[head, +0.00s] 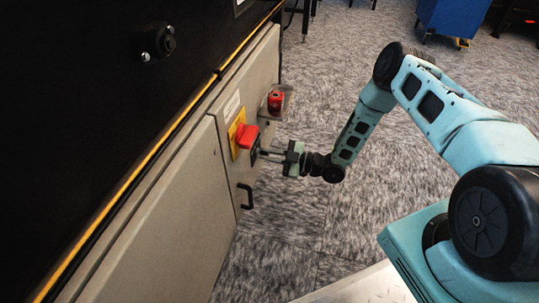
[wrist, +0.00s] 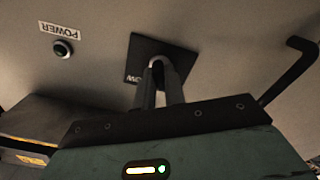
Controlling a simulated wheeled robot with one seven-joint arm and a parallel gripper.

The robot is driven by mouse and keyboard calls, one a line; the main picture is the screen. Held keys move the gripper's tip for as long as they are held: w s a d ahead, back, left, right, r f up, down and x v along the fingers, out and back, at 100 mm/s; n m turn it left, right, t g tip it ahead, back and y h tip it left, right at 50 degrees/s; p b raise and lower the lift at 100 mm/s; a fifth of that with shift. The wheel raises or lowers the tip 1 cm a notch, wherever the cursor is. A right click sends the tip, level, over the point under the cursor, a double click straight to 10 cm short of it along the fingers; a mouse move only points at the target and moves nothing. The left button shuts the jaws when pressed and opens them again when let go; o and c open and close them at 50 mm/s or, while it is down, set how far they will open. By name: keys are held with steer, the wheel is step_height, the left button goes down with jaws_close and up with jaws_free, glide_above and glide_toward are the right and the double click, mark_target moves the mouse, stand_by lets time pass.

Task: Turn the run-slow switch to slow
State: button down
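The run-slow switch sits on a small black square plate (wrist: 182,52) on the grey cabinet front. In the wrist view only the letters "OW" of its label show, upside down. My gripper (wrist: 158,66) reaches up to this plate, and its two fingers stand close together with a narrow gap. The fingertips cover the switch knob, so its position and whether the fingers grip it cannot be told. In the head view my gripper (head: 262,153) points left at the cabinet, just below and right of a red rotary handle, with its tips at the panel.
A red handle (head: 246,134) on a yellow plate is close by. A red button (head: 275,100) sits on a bracket beyond it. A black pull handle (head: 246,196) is below. The carpet to the right is open.

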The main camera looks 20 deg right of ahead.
steer(key=shift+m, duration=0.3)
steer(key=m+p, duration=0.2)
steer(key=m, duration=0.9)
stand_by(0.4)
steer(key=shift+f+m, duration=0.1)
steer(key=shift+m, duration=0.2)
steer(key=c, duration=1.5)
jaws_free()
steer(key=shift+o, duration=0.2)
steer(key=shift+d, duration=0.15)
steer(key=p+v, duration=0.5)
steer(key=v, duration=1.2)
steer(key=shift+s+p, duration=0.15)
steer(key=shift+p, duration=0.25)
